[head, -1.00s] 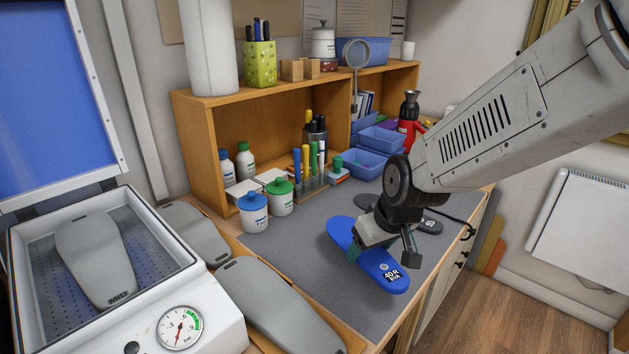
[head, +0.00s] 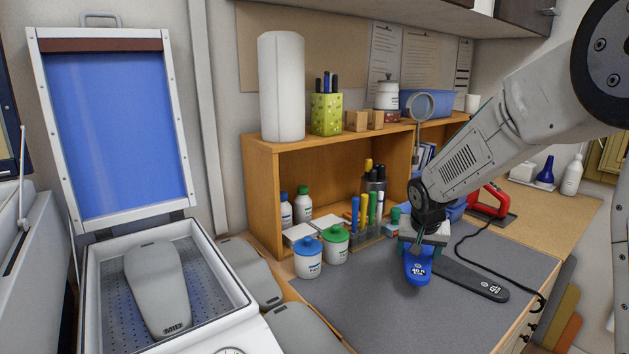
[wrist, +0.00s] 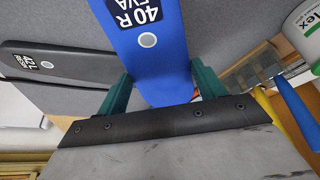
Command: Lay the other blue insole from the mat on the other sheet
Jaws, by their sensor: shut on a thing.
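My gripper (head: 420,243) is shut on the blue insole (head: 416,268) marked 40 R EVA, which points toward the camera over the far part of the grey mat (head: 365,312). In the wrist view the green fingers (wrist: 160,88) clasp the two long edges of the insole (wrist: 150,50). It looks raised off the mat, though the height is hard to tell. A grey sole-shaped piece (head: 158,288) lies in the open press tray. Two more grey pieces lie beside the press, one behind (head: 250,270) and one in front (head: 305,332). I cannot tell which is the sheet meant.
A dark insole (head: 468,280) marked 42 lies on the mat, right of my gripper. Blue-lidded (head: 308,258) and green-lidded (head: 335,245) jars and a pen rack (head: 368,228) stand at the back. The press lid (head: 115,130) stands open. The mat's front is clear.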

